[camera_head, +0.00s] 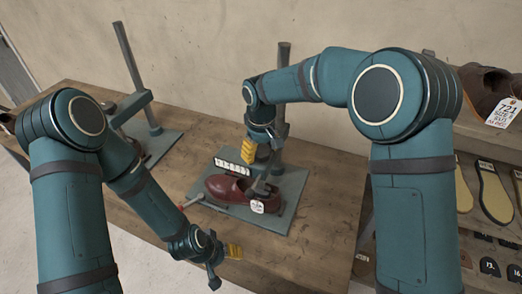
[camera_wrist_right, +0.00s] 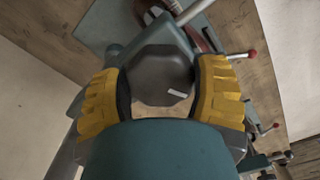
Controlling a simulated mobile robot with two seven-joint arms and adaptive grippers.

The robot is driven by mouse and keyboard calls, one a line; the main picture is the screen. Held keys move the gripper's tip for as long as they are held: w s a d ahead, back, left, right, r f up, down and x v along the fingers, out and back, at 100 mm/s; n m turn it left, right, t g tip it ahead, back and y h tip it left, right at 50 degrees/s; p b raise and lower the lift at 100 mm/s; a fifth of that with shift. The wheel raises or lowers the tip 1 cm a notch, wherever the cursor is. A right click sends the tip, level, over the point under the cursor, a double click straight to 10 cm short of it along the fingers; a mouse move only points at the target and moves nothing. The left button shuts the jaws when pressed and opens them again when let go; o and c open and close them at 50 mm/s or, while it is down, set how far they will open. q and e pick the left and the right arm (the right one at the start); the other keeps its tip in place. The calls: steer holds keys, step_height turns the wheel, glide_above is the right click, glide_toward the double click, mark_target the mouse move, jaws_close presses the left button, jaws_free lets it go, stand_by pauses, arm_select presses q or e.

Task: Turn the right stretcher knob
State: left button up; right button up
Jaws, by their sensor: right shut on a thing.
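The right stretcher stands on the bench with a grey post (camera_head: 283,70) and base plate (camera_head: 285,215). Its dark faceted knob (camera_wrist_right: 160,72) with a short white mark is in the middle of the right wrist view. My right gripper (camera_wrist_right: 160,92) is shut on the knob, with a yellow finger on each side. In the head view my right gripper (camera_head: 249,153) is above the plate, and the knob is hidden there. A dark red shoe (camera_head: 226,187) sits on the plate. My left gripper (camera_head: 226,263) is low near the bench's front edge, away from the stretcher; its finger opening is unclear.
A second stretcher (camera_head: 128,60) stands on the bench (camera_head: 195,145) at the left. A white tag (camera_head: 257,206) and a marked white strip (camera_head: 232,166) are by the shoe. A red-tipped lever (camera_head: 191,202) lies at the plate's left. Shelves with soles (camera_head: 493,192) are at the right.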

mark_target(261, 150)
steer(key=shift+w+r, duration=0.1)
steer(key=o, duration=1.2)
step_height(261, 150, up, 12)
stand_by(0.3)
